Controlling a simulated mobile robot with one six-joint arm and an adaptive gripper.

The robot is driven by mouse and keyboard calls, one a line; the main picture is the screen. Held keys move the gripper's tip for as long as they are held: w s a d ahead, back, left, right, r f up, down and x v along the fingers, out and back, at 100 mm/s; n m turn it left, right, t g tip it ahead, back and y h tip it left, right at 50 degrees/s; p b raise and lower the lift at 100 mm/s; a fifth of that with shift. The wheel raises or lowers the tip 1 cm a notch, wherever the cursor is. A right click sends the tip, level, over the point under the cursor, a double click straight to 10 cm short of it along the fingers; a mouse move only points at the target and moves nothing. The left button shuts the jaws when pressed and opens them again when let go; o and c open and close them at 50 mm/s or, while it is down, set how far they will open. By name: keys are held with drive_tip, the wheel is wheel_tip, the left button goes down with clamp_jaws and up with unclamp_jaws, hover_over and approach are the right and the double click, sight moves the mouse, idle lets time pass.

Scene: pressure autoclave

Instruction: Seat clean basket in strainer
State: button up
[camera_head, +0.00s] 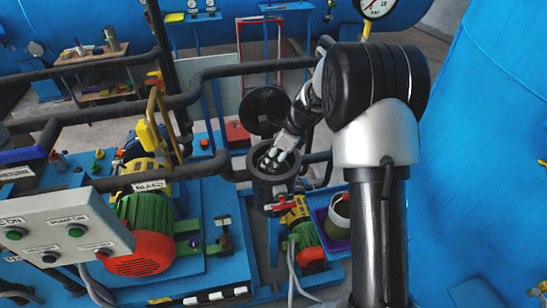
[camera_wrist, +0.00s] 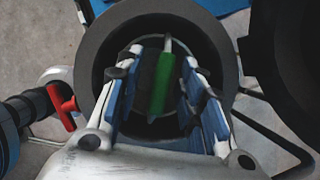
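The strainer (camera_head: 263,188) is a dark upright cylinder with an open top, near the middle of the head view. Its thick round rim (camera_wrist: 222,50) fills much of the wrist view. My gripper (camera_head: 278,157) points down into the strainer mouth. In the wrist view my gripper's two fingers (camera_wrist: 160,85) are spread apart inside the rim, one on each side of a green bar (camera_wrist: 162,85). The bar looks like the basket's handle; gaps show beside it. The basket body is mostly hidden in the dark bore. I cannot tell how deep it sits.
The round black lid (camera_head: 264,108) stands open behind the strainer. A red-handled valve (camera_wrist: 62,105) is beside the rim. A purple tray (camera_head: 325,235) at right holds a cylindrical container (camera_head: 339,222) with a green part. Pipes, pumps and a control panel (camera_head: 65,240) crowd the left.

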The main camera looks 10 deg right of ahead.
drive_tip(key=v, duration=1.2)
drive_tip(key=shift+r, duration=0.1)
drive_tip(key=s+a+r+n+h+b, duration=0.1)
drive_tip(key=s+a+r+n+b, duration=0.15)
drive_tip(key=s+n, duration=0.4)
drive_tip(key=s+a+r+n+h+b, duration=0.1)
drive_tip(key=s+a+n+b, duration=0.15)
drive_tip(key=s+n, duration=0.4)
drive_tip(key=s+f+n+t+h+b, duration=0.1)
drive_tip(key=s+f+n+b, duration=0.2)
drive_tip(key=s, duration=0.6)
drive_tip(key=s+f+n+t+h+b, duration=0.1)
drive_tip(key=s+f+n+b, duration=0.2)
drive_tip(key=s+n, duration=0.5)
drive_tip(key=s, duration=0.2)
drive_tip(key=shift+s+d+f+b, duration=0.3)
drive_tip(key=shift+d+f+b, duration=0.05)
drive_tip(key=shift+f, duration=0.05)
